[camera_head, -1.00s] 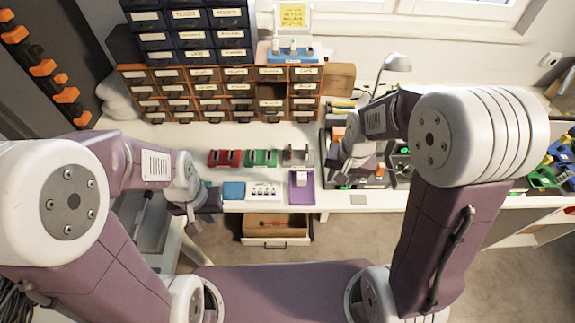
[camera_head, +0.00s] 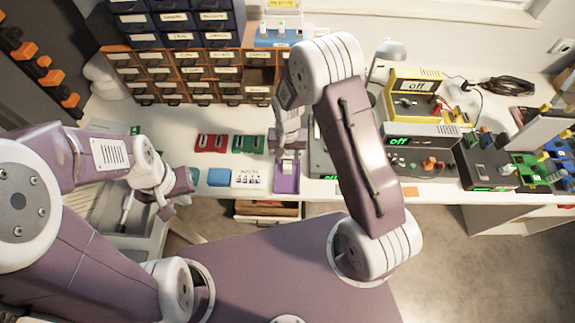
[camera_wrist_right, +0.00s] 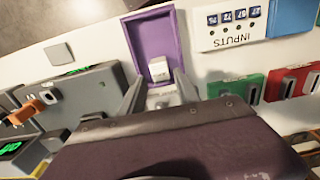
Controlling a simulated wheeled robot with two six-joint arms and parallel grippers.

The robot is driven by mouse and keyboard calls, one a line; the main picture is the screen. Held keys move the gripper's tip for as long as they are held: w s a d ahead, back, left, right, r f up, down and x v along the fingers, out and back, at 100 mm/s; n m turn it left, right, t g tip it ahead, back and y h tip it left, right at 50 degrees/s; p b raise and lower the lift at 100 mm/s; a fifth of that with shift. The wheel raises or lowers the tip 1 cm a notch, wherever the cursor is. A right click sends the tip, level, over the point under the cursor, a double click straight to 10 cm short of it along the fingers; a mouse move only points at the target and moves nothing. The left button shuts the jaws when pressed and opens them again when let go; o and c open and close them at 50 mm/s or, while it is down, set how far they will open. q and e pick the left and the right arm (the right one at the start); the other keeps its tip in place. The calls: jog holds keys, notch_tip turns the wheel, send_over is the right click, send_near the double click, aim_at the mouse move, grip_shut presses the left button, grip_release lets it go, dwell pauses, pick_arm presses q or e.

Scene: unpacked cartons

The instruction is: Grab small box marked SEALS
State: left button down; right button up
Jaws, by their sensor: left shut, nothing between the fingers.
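A small white box (camera_wrist_right: 159,70) stands on a purple tray (camera_wrist_right: 180,30) in the right wrist view; no SEALS mark is readable on it. In the head view the white box (camera_head: 287,168) shows just below my right gripper (camera_head: 289,154), on the purple tray (camera_head: 286,186). In the wrist view my right gripper (camera_wrist_right: 160,92) has its fingers spread on the near side of the box, with nothing seen between the tips. My left gripper (camera_head: 186,187) is shut and empty, off to the left near the bench edge.
Red (camera_head: 211,143) and green (camera_head: 248,144) holders, a blue block (camera_head: 219,177) and a white INPUTS panel (camera_wrist_right: 232,22) lie left of the tray in the head view. Labelled drawers (camera_head: 190,73) stand behind. Grey instruments (camera_head: 421,150) crowd the right. An open drawer (camera_head: 267,210) is below the bench.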

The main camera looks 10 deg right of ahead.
aim_at(288, 165)
jog(key=shift+s+f, duration=0.1)
jog(key=shift+f, duration=0.2)
notch_tip(288, 165, down, 4)
jog(key=shift+s, duration=0.15)
jog(key=shift+f, duration=0.25)
jog(key=shift+r, duration=0.1)
grip_shut()
jog(key=shift+r, duration=0.55)
notch_tip(288, 165, up, 3)
jog(key=s+d+r, duration=0.6)
jog(key=s+r, duration=0.1)
jog(key=s, duration=0.3)
